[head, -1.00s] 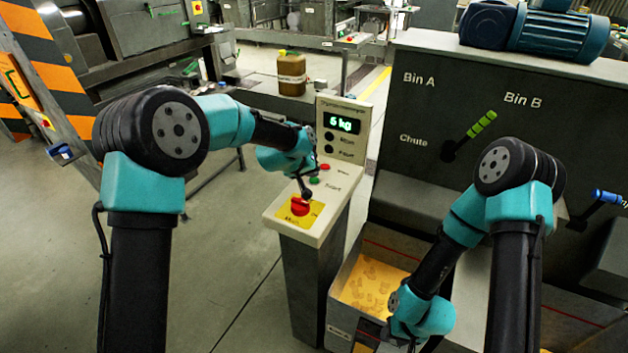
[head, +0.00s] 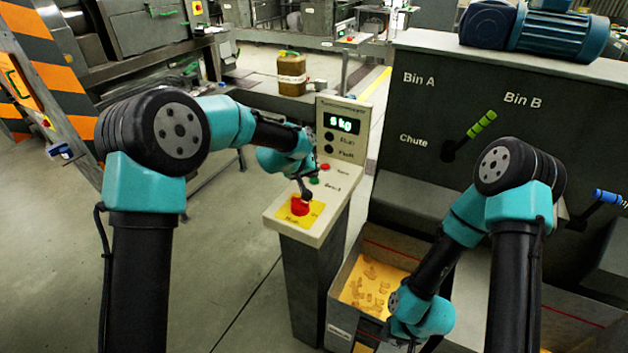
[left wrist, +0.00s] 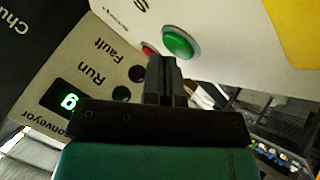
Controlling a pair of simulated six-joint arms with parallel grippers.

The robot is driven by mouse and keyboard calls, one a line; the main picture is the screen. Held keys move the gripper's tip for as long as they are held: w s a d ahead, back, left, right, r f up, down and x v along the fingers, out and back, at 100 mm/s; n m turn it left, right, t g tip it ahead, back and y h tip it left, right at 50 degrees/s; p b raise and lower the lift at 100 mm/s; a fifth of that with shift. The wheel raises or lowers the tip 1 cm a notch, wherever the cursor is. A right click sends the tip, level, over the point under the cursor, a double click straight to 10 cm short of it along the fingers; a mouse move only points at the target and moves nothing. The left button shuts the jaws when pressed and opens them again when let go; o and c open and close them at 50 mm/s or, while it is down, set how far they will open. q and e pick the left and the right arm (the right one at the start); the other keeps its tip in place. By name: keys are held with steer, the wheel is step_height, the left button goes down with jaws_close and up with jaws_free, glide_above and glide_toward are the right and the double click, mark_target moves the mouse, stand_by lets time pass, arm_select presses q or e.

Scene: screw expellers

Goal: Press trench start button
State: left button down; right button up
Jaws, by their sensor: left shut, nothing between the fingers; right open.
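The conveyor control post has a sloped pale panel (head: 338,197) with a green start button (head: 314,181), a small red button (head: 326,167) and a large red mushroom button (head: 299,206) on a yellow plate. My left gripper (head: 306,194) is shut and empty over this panel, close to the green button. In the left wrist view, the closed fingers (left wrist: 166,66) point towards the green button (left wrist: 178,41), with a small gap showing; contact cannot be made out. My right gripper (head: 408,344) is low by the bin at the bottom, open, its fingers mostly hidden.
A grey bin (head: 341,318) with yellowish pieces stands right of the post. The dark machine with a green lever (head: 481,124) and a blue lever (head: 608,197) is at right. Floor left of the post is clear.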

arm_select(q)
steer(key=shift+s+a+f, duration=0.1)
steer(key=shift+a+f, duration=0.05)
steer(key=shift+f, duration=0.7)
steer(key=shift+r, duration=0.1)
stand_by(0.5)
steer(key=shift+r, duration=0.45)
steer(key=shift+r, duration=2.75)
